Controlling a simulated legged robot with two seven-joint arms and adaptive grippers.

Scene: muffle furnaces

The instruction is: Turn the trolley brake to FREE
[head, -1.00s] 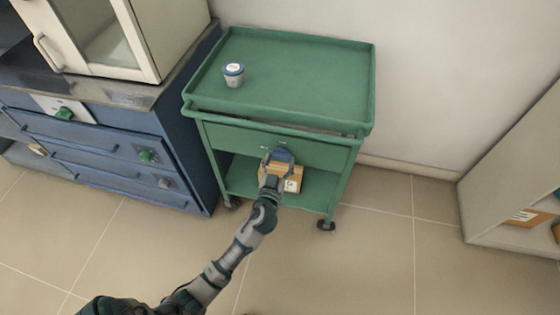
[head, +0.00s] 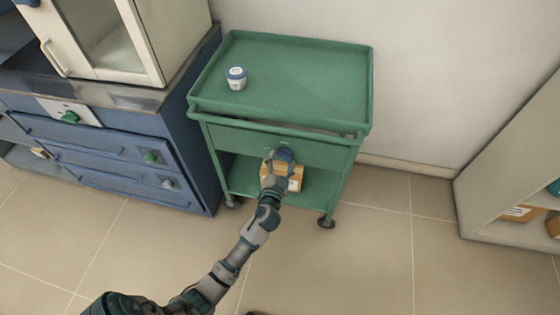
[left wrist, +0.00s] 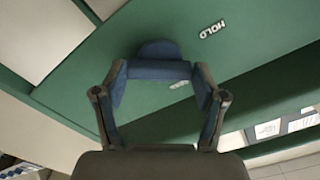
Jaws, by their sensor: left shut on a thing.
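The green trolley (head: 290,75) stands against the wall, with a drawer front (head: 315,151) under its top tray. My left gripper (head: 283,158) is at this front, and its fingers are closed on a blue brake knob. The knob (left wrist: 157,70) shows between the fingertips in the left wrist view, and my left gripper (left wrist: 158,84) is around it. A white "HOLD" label (left wrist: 212,29) is on the green panel up and right of the knob. A second white label (left wrist: 180,84) is partly hidden by the gripper, and I cannot read it. My right gripper is out of view.
A white-lidded cup (head: 236,78) stands on the top tray. A cardboard box (head: 295,180) sits on the lower shelf behind my gripper. A blue drawer cabinet (head: 110,155) is close on the left, a pale shelf unit (head: 500,170) on the right. The floor between is clear.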

